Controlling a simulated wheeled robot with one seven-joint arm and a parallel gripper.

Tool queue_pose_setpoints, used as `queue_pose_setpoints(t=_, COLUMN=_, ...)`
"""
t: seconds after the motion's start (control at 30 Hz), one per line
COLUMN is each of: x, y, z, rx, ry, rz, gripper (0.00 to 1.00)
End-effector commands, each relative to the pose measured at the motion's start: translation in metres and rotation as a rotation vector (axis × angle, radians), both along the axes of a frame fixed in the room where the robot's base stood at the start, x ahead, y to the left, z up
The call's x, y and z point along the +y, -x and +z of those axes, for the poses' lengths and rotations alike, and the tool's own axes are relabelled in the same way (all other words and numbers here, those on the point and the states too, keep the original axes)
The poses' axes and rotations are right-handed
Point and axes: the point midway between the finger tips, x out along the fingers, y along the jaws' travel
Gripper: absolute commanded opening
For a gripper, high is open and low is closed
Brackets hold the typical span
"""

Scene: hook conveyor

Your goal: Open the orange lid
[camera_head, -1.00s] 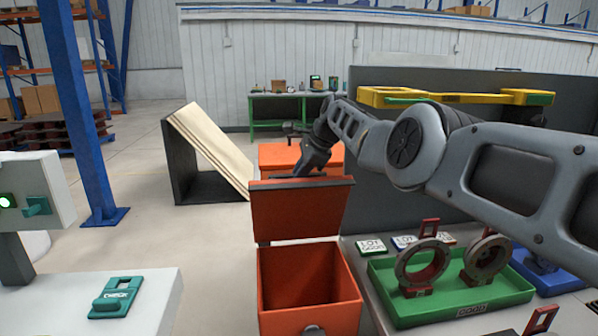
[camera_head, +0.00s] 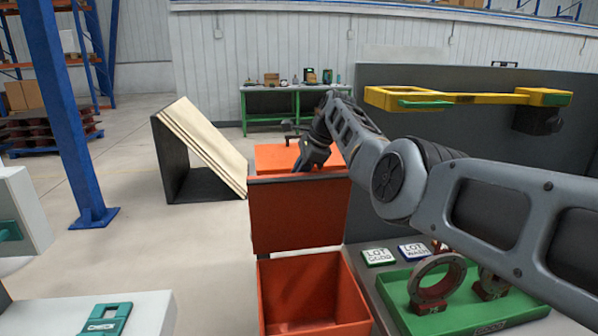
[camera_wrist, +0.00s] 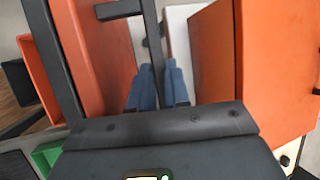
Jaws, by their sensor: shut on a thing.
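The orange lid (camera_head: 298,214) stands raised, close to upright, at the back of the orange bin (camera_head: 362,303) in the head view. The bin's mouth shows open and its inside looks empty. My gripper (camera_head: 303,167) is at the lid's top edge, on its far side. In the wrist view, the blue fingertips of my gripper (camera_wrist: 159,78) are close together beside orange panels.
Another orange bin (camera_head: 275,157) stands behind the lid. A green tray (camera_head: 450,322) with metal rings lies on the right, under my arm. A black stand with a sloping board (camera_head: 205,145) is at the left, with open floor around it. A yellow bar (camera_head: 460,97) hangs at upper right.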

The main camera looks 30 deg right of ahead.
Motion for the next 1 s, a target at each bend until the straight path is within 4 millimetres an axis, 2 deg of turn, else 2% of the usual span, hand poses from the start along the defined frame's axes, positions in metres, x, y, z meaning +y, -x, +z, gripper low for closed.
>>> queue_pose_setpoints(t=0.13, x=0.0, y=0.001, z=-0.005, rx=0.007, ry=0.002, rz=-0.001, gripper=0.0)
queue_pose_setpoints(t=0.17, x=0.0, y=0.001, z=-0.005, rx=0.007, ry=0.002, rz=-0.001, gripper=0.2)
queue_pose_setpoints(t=0.4, x=0.0, y=0.001, z=-0.003, rx=0.005, ry=0.001, rz=0.0, gripper=0.4)
queue_pose_setpoints(t=0.77, x=-0.002, y=0.002, z=0.005, rx=0.0, ry=0.001, rz=0.0, gripper=0.4)
queue_pose_setpoints(t=1.0, x=-0.011, y=0.014, z=0.032, rx=-0.002, ry=0.001, rz=-0.001, gripper=0.4)
